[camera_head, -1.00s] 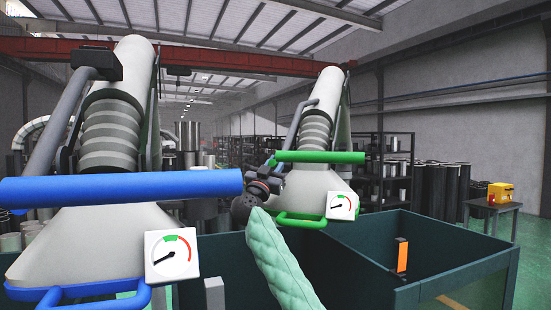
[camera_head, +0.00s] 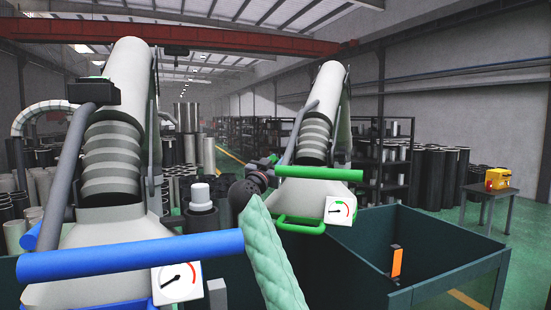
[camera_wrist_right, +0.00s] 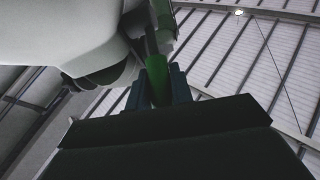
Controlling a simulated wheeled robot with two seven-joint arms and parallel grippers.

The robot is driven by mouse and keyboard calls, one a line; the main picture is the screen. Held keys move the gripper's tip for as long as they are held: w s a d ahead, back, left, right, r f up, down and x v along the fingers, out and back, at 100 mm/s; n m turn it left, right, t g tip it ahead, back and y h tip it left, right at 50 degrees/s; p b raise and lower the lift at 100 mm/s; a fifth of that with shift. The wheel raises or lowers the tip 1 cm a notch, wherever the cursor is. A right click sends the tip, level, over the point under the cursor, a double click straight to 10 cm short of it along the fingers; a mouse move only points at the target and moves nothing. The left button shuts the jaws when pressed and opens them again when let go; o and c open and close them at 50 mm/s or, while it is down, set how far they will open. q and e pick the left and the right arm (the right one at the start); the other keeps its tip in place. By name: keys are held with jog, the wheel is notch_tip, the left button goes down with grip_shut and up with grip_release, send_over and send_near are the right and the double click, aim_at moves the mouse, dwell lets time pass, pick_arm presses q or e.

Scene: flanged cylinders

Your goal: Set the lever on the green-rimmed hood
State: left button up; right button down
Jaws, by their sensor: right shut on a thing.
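The green-rimmed hood stands right of centre, with its white cone (camera_head: 312,195), green rim loop (camera_head: 300,223) and a horizontal green bar (camera_head: 320,173) across its front. My right gripper (camera_head: 271,163) is at the left end of the green bar, small and dark in the head view. In the right wrist view, its fingers (camera_wrist_right: 158,88) are shut on a green rod-like piece (camera_wrist_right: 156,72) below the white hood. Which part of the lever this is, I cannot tell. My left gripper is not in view.
A blue-barred hood (camera_head: 110,238) with its own gauge (camera_head: 178,282) stands close at left. Dark green bin walls (camera_head: 430,228) and an orange block (camera_head: 396,262) are at lower right. Shelves and many cylinders fill the back. A yellow box (camera_head: 497,178) sits on a table.

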jog(key=shift+w+r+g+y+p, duration=0.15)
jog(key=shift+r+g+y+p, duration=0.2)
jog(key=shift+p, duration=0.25)
jog(key=shift+w+r+g, duration=0.15)
jog(key=shift+r+g, duration=0.15)
jog(key=shift+g, duration=0.05)
jog(key=shift+w+d+y, duration=0.1)
jog(key=shift+d+y, duration=0.05)
jog(key=shift+y, duration=0.1)
jog(key=c, duration=1.2)
grip_release()
jog(key=shift+c, duration=0.2)
